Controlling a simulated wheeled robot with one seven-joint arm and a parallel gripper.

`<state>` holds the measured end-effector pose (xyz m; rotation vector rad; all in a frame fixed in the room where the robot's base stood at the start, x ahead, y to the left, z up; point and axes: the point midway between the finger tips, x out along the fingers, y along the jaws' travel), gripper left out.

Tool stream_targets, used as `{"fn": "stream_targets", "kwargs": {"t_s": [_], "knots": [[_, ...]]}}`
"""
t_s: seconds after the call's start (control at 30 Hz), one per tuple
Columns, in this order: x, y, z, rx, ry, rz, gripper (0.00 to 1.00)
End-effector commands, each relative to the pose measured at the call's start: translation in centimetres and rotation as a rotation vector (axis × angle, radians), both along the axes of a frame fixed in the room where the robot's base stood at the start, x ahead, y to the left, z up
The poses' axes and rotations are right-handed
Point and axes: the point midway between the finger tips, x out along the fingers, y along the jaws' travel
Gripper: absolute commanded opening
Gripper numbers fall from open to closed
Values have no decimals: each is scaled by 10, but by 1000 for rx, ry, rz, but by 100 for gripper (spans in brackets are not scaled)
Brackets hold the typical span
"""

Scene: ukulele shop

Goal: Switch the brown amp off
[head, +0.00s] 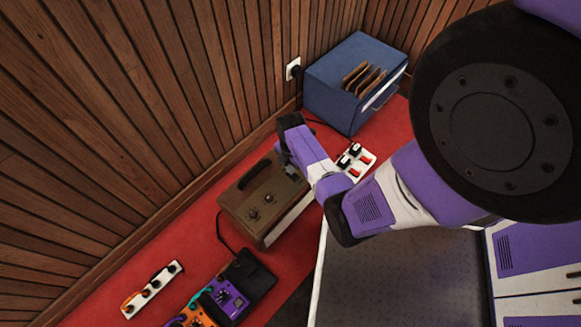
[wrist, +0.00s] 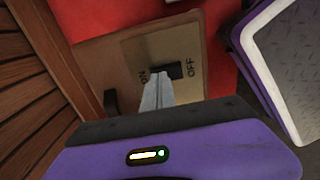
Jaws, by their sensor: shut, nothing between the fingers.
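The brown amp (head: 235,201) stands on the red floor by the wood-panelled wall, with a dark handle and knobs on top. In the wrist view its top (wrist: 95,60) carries a plate with a dark rocker switch (wrist: 174,71), marked ON at left and OFF at right. My gripper (wrist: 158,64) is shut and empty. Its fingertips overlap the ON-side end of the switch in the picture; I cannot tell whether they touch it. Part of the switch is hidden behind them. Which way the rocker is tilted is unclear. In the head view my wrist hides the amp's far end.
A blue cabinet (head: 335,75) stands at the back by a wall socket (head: 293,69). A white switch strip (head: 368,158) lies behind my arm. Another white strip (head: 152,290) and colourful pedals (head: 230,299) lie in front of the amp. Red floor is open between them.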

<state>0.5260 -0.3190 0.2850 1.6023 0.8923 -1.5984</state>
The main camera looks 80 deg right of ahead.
Motion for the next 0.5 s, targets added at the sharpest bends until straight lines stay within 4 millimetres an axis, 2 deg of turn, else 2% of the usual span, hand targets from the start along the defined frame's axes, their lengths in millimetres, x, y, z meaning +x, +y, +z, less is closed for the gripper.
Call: {"fn": "stream_targets", "kwargs": {"t_s": [0.5], "knots": [[-1,1,-4,2,2,0,0]]}}
